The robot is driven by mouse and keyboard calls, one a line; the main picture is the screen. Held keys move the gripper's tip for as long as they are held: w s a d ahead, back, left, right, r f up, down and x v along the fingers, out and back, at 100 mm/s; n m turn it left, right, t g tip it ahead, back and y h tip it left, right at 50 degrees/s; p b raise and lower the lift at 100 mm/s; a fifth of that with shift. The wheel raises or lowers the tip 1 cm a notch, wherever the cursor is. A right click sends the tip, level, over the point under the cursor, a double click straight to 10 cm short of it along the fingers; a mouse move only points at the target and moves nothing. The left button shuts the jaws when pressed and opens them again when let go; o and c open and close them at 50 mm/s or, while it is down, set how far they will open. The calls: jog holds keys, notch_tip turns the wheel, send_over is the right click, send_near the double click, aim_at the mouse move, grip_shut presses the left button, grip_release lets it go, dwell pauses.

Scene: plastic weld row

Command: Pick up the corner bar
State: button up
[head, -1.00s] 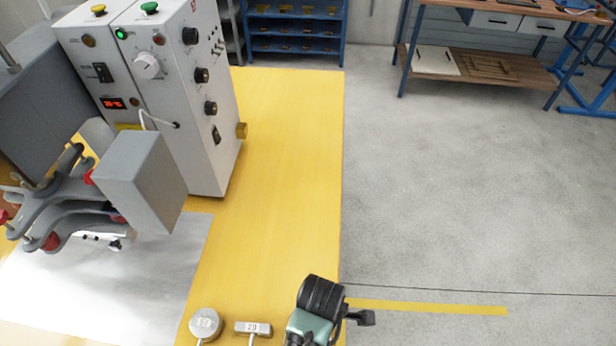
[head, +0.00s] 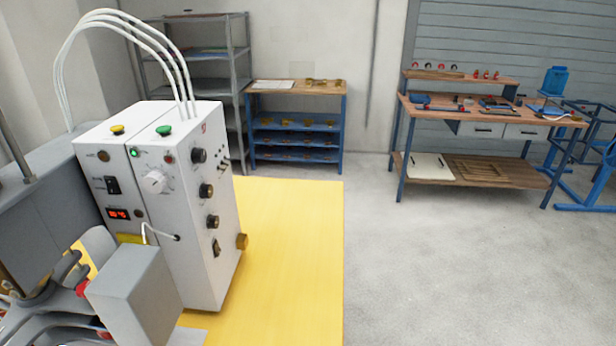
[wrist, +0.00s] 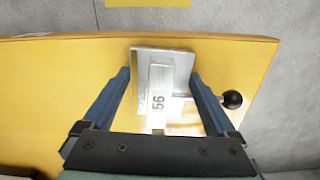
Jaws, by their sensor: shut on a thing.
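In the wrist view, the corner bar (wrist: 158,98) appears as a silvery metal piece marked 56, with a flat plate at its far end. My gripper (wrist: 160,74) has its two blue fingers on either side of this piece and is shut on it. The yellow tabletop shows behind it; I cannot tell whether the piece is clear of that surface. In the head view, neither my gripper nor the corner bar shows.
A black ball knob (wrist: 232,99) is right of the fingers. In the head view, a white control cabinet (head: 205,245) stands on the yellow table (head: 290,260). A blue shelf unit (head: 297,127) and a workbench (head: 490,118) stand at the back. The grey floor (head: 440,270) between is clear.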

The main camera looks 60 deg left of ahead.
grip_shut()
jog(key=shift+r, duration=0.15)
